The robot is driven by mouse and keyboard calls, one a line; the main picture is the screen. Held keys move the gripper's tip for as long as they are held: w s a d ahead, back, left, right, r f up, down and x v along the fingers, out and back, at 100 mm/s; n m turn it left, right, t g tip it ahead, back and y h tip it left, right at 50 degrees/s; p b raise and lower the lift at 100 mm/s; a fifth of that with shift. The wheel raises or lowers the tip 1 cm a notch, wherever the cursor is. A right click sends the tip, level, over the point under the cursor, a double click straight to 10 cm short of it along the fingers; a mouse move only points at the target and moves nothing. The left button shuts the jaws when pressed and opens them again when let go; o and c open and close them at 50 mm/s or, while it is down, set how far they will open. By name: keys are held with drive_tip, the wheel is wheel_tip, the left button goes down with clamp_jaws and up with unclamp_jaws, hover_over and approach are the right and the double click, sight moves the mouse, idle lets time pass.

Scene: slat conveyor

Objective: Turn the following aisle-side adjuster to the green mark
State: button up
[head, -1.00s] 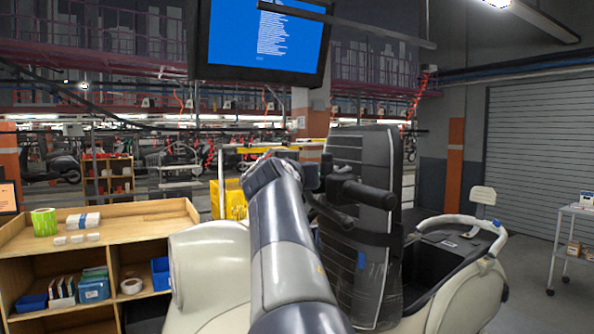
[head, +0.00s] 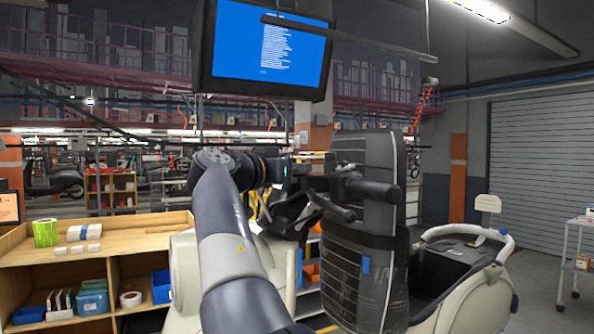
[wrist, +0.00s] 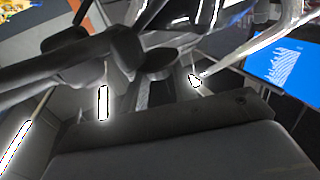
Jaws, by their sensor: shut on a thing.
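A cream scooter (head: 471,290) stands at the right with a dark upright panel (head: 383,160) in front of it. My gripper (head: 308,172) is at the panel's left edge, beside black bar-like parts (head: 365,188). It is shut on a small dark part, apparently the adjuster, but the jaws and that part blend together and are mostly hidden. I cannot make out a green mark; a small green light shows on my wrist. In the wrist view, dark rounded bars (wrist: 62,62) cross the upper left and a broad grey surface (wrist: 180,150) fills the bottom.
A wooden shelf unit (head: 96,262) with small boxes stands at the left. A blue screen (head: 265,45) hangs overhead; it also shows in the wrist view (wrist: 284,66). A white trolley (head: 574,260) stands at the far right. Open floor lies before the shutter.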

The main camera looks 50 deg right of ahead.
drive_tip(key=m+g+p, duration=0.1)
drive_tip(key=g, duration=0.1)
drive_tip(key=m+g+p, duration=0.1)
drive_tip(key=shift+w+r+g, duration=0.1)
drive_tip(key=shift+w+g, duration=0.2)
drive_tip(key=shift+g, duration=0.1)
drive_tip(key=shift+m+g+p, duration=0.35)
drive_tip(key=shift+m+g, duration=0.05)
drive_tip(key=shift+g, duration=0.1)
drive_tip(key=o, duration=1)
drive_tip(key=shift+c, duration=0.2)
drive_tip(key=shift+w, duration=0.1)
drive_tip(key=b+v, duration=0.1)
drive_tip(key=v, duration=0.9)
drive_tip(key=shift+a, duration=0.35)
drive_tip(key=shift+w, duration=0.15)
